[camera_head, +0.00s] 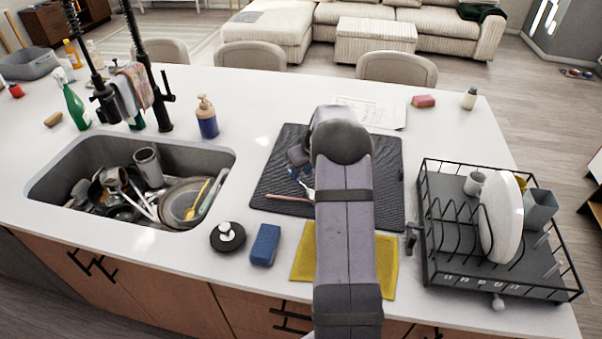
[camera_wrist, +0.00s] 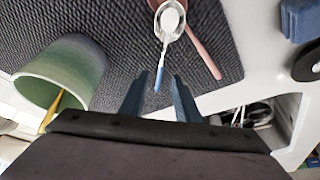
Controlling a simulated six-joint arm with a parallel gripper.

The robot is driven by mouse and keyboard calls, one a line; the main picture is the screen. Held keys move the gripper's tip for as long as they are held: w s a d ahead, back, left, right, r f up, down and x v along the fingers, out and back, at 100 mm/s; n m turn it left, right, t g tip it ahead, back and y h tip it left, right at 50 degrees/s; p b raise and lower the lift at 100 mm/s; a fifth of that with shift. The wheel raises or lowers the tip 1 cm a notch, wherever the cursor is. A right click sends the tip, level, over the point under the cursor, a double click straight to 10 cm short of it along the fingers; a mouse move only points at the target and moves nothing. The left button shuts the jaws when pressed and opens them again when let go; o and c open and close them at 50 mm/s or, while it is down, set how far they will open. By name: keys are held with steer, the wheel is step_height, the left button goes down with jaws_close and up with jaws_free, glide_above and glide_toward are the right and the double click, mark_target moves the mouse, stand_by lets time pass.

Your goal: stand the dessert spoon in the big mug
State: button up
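A spoon with a pale, shiny bowl and a blue handle (camera_wrist: 162,65) lies on the dark ribbed mat. Its bowl end also shows in the head view (camera_head: 308,193). A pinkish-brown handle (camera_wrist: 203,52) lies beside it, close to the bowl. My gripper (camera_wrist: 160,76) is open, with the tip of the blue handle between its fingertips in the wrist view; contact cannot be told. In the head view my gripper (camera_head: 299,172) is low over the mat. A large green-blue mug (camera_wrist: 62,75), holding something yellow, is left in the wrist view. My arm seems to hide it in the head view.
The mat (camera_head: 275,165) lies between the sink (camera_head: 232,165) with dishes and the black dish rack (camera_head: 435,230). A yellow cloth (camera_head: 303,262), blue sponge (camera_head: 265,245) and black round lid (camera_head: 228,238) lie along the front. A soap bottle (camera_head: 207,118) stands behind the sink.

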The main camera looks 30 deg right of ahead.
mark_target(309, 190)
steer(key=b+v, duration=0.4)
steer(key=v, duration=0.7)
steer(key=s+a+f, duration=0.1)
steer(key=s+a, duration=0.2)
steer(key=a, duration=0.3)
steer(key=s+a+f+g, duration=0.1)
steer(key=s+a+f, duration=0.1)
steer(key=a, duration=0.4)
steer(key=s+a+f+g, duration=0.1)
steer(key=s+a, duration=0.3)
steer(key=a, duration=0.2)
steer(key=shift+s+f+y, duration=0.1)
steer(key=shift+f+y, duration=0.2)
steer(key=s+a+f+g, duration=0.1)
steer(key=s+a+f, duration=0.2)
steer(key=s, duration=0.5)
steer(key=s+a+f+g, duration=0.1)
steer(key=s+a+f, duration=0.2)
steer(key=s+a, duration=0.3)
steer(key=s, duration=0.3)
steer(key=shift+a+g, duration=0.25)
steer(key=shift+g, duration=0.05)
steer(key=shift+o, duration=0.5)
